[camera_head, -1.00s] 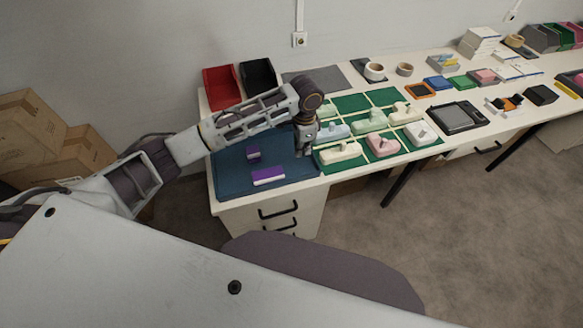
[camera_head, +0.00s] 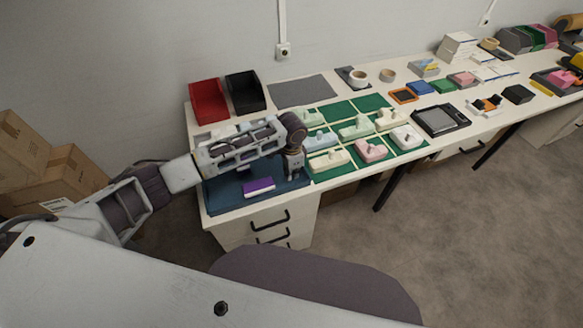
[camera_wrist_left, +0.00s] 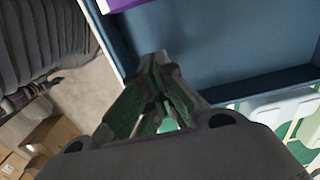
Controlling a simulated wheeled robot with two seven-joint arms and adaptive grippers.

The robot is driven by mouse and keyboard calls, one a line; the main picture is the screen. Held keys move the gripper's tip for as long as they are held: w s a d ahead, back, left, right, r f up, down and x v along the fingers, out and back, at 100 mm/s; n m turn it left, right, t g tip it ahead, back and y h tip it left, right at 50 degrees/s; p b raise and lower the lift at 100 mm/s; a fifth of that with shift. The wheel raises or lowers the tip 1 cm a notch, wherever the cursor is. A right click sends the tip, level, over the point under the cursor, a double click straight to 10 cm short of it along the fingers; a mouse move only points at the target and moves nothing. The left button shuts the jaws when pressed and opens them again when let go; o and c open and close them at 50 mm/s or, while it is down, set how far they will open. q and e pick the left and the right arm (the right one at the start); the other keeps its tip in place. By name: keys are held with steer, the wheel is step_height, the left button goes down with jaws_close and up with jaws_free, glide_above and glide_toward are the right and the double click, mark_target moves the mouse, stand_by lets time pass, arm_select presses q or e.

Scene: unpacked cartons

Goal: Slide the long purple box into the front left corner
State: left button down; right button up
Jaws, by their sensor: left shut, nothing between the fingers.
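The long purple box (camera_head: 258,187), purple on top with a white side, lies in the blue tray (camera_head: 222,197) near its front edge. In the left wrist view the box (camera_wrist_left: 122,4) shows only partly, at the top left, with bare blue floor (camera_wrist_left: 220,35) beside it. My left gripper (camera_head: 293,177) points down at the tray's right end, to the right of the box and apart from it. In the wrist view its fingers (camera_wrist_left: 158,62) are shut and empty, overlapping a tray corner. My right gripper is not in view.
Green compartments with pale blocks (camera_head: 330,160) stand right of the tray. A red bin (camera_head: 208,103) and a black bin (camera_head: 245,93) stand behind it. The table's front edge runs close to the tray. Cardboard cartons (camera_head: 50,175) are at the left.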

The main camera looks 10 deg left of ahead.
mark_target(281, 185)
arm_select(q)
steer(key=shift+f, duration=0.9)
steer(key=shift+s+a+r+p, duration=0.1)
steer(key=shift+s+a+p, duration=0.15)
steer(key=shift+s+a, duration=0.3)
steer(key=shift+s+a+p, duration=0.25)
steer(key=shift+s+a, duration=0.05)
steer(key=shift+a, duration=0.45)
steer(key=shift+s+a, duration=0.3)
steer(key=shift+a, duration=0.1)
steer(key=shift+w, duration=0.1)
